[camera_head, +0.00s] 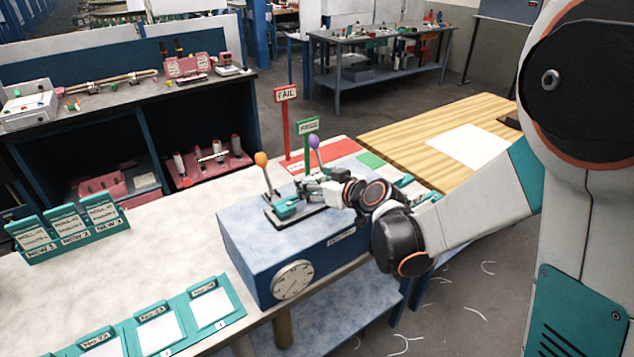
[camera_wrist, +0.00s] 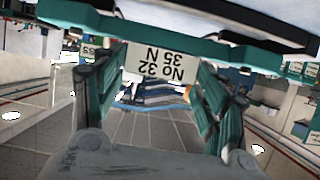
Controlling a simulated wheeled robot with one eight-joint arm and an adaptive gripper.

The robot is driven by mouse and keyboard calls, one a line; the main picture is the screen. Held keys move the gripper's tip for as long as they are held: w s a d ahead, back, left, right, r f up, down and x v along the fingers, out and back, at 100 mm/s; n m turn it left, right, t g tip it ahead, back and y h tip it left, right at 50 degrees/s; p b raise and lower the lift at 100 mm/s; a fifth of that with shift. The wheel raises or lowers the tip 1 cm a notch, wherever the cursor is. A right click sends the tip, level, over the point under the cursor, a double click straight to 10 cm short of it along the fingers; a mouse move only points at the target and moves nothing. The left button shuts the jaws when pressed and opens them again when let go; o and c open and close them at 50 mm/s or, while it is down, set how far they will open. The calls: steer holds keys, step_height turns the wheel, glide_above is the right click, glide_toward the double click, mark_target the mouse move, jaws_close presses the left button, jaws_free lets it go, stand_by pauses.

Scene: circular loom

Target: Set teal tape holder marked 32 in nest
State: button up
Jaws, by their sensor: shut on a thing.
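The teal tape holder (camera_wrist: 160,22) fills the top of the wrist view, with a white label reading No 32, 35 N upside down between my fingers. My gripper (camera_head: 304,190) is shut on it, above the blue tester box. In the head view a small teal part (camera_head: 287,208) shows at the fingertips, over a black plate (camera_head: 298,219) on the box top. I cannot tell whether the holder touches the plate. The nest is not clearly visible, as the holder and gripper cover that spot.
The blue box (camera_head: 285,245) carries an orange-knobbed lever (camera_head: 262,160), a purple-knobbed lever (camera_head: 315,143) and a dial (camera_head: 293,282). FAIL (camera_head: 286,95) and green (camera_head: 307,125) signs stand behind. A teal NEW rack (camera_head: 68,235) and numbered teal trays (camera_head: 213,305) lie left; bench between is clear.

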steer(key=shift+f+b, duration=0.5)
steer(key=shift+f, duration=0.1)
stand_by(0.3)
steer(key=shift+f+b, duration=0.35)
steer(key=o, duration=1.9)
steer(key=shift+r, duration=0.1)
steer(key=v, duration=1.2)
